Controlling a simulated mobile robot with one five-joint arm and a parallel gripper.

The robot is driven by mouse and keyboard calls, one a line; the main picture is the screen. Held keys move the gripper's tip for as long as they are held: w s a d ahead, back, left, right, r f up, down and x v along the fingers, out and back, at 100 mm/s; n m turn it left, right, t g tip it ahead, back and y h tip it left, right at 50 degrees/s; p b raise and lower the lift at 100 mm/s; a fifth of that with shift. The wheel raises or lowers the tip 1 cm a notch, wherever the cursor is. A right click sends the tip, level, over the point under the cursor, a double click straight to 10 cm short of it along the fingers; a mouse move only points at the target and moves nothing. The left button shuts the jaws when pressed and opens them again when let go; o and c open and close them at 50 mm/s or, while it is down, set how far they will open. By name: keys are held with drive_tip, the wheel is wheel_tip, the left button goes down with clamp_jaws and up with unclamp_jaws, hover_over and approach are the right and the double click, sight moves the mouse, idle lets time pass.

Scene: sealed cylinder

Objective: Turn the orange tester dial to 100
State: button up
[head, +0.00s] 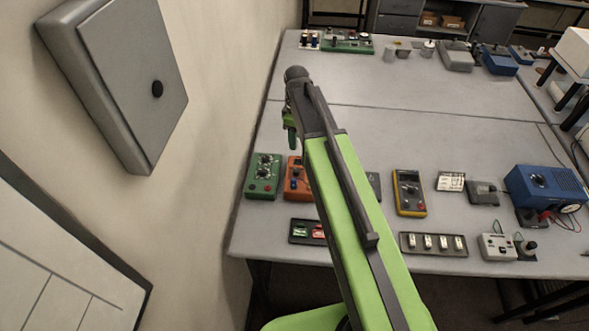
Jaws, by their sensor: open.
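The orange tester (294,192) lies near the front left of the grey workbench. My arm covers its right part, and its dial setting is too small to read. My gripper (290,132) hangs from the arm's end, beyond and above the orange tester in the picture, apart from it. It is open, and I see nothing held in it; the arm hides part of it.
A green tester (263,177) stands just left of the orange one. A yellow-edged meter (409,193), a blue box (546,187) and a switch strip (433,243) are to the right. A wall cabinet (125,75) is at left. The bench (400,137) middle is clear.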

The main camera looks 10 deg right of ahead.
sight(296, 170)
wheel_tip(296, 170, down, 17)
drive_tip(key=b, duration=1.5)
drive_tip(key=shift+r+b, duration=0.2)
drive_tip(key=shift+b, duration=0.1)
drive_tip(key=shift+r, duration=0.15)
